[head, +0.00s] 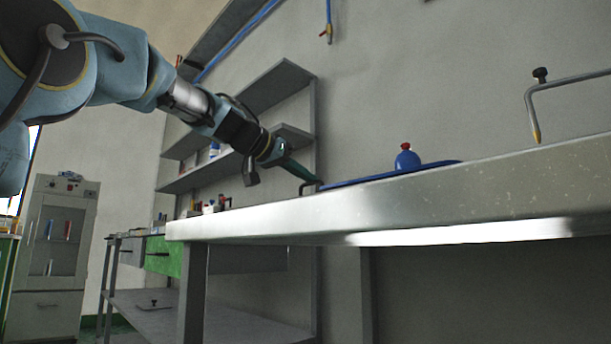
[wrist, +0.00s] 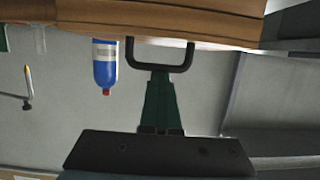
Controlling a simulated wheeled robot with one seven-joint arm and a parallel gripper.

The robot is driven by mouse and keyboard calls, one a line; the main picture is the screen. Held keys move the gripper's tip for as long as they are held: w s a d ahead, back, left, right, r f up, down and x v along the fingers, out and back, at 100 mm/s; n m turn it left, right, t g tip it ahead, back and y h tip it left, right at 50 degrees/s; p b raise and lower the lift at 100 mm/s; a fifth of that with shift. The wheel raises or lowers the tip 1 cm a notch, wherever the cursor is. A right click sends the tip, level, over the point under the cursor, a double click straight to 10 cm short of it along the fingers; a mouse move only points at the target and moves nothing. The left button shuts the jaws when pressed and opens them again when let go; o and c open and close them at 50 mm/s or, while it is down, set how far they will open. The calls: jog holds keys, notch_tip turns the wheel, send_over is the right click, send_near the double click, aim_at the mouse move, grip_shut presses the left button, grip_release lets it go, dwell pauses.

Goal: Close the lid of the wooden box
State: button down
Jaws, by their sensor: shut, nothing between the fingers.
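The wooden box (wrist: 225,27) fills the top edge of the wrist view, which shows the room upside down; only a strip of brown wood is in sight. A black U-shaped handle (wrist: 188,58) sticks out from it. My gripper (wrist: 161,74) is shut and empty, its green fingers meeting the handle's crossbar in the picture; I cannot tell whether they touch. In the head view my gripper (head: 312,178) points down to the right, beside the dark handle (head: 306,186) at the bench top. The box body and the lid's angle are hidden there.
A blue bottle with a red cap (head: 407,159) stands near a flat blue item (head: 370,178) on the grey bench (head: 450,188). A bottle (wrist: 105,68) also shows beside the handle in the wrist view. Wall shelves (head: 275,88) rise behind my arm; a bent pipe (head: 530,105) is at right.

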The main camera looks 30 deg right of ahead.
jog(key=r+p, duration=0.1)
jog(key=d+r+p, duration=0.1)
jog(key=r+p, duration=0.1)
jog(key=shift+w+d, duration=0.3)
jog(key=shift+a, duration=0.2)
jog(key=s+a, duration=0.2)
jog(key=a, duration=0.7)
jog(key=shift+f, duration=0.4)
